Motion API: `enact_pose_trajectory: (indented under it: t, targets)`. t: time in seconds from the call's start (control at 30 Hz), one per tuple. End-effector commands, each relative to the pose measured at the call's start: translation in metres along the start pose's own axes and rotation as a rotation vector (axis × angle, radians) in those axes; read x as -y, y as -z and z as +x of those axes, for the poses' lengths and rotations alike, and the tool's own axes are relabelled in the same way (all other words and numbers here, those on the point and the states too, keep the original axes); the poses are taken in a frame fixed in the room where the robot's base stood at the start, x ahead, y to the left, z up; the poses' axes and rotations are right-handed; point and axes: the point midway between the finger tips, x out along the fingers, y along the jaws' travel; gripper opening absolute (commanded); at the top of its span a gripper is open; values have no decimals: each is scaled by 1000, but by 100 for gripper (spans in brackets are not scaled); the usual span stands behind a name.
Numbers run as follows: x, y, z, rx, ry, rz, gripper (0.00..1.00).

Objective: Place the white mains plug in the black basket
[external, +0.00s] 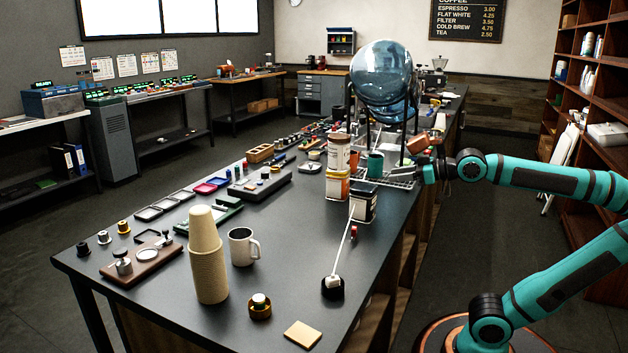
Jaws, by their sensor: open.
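A white plug-like piece (332,281) with a thin white cord shows near the front right of the dark table. It is at a small round black holder (334,293), which may be the black basket; whether it lies inside or on top is too small to tell. The cord runs up and back toward a dark tin (363,206). My gripper (420,169) is open, well behind the plug at the table's right side, beside a wire rack (401,182). I see nothing held, though the fingers are small and partly hidden.
Paper cups (208,255), a white mug (243,247) and a small dark-and-brass pot (260,307) stand left of the plug. Stacked tins (337,165) and a large blue glass globe (381,73) stand near my gripper. The table's front right is mostly clear around a tan square (303,334).

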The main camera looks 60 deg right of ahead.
Motion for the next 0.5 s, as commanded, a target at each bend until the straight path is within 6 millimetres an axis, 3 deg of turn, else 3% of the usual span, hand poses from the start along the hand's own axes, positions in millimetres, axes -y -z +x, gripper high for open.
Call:
enact_pose_trajectory:
  t: [0.2,0.5]
  targets:
    - [-27,-8,-37,-164,-82,19,42]
    - [-33,-11,-48,-218,-107,22,42]
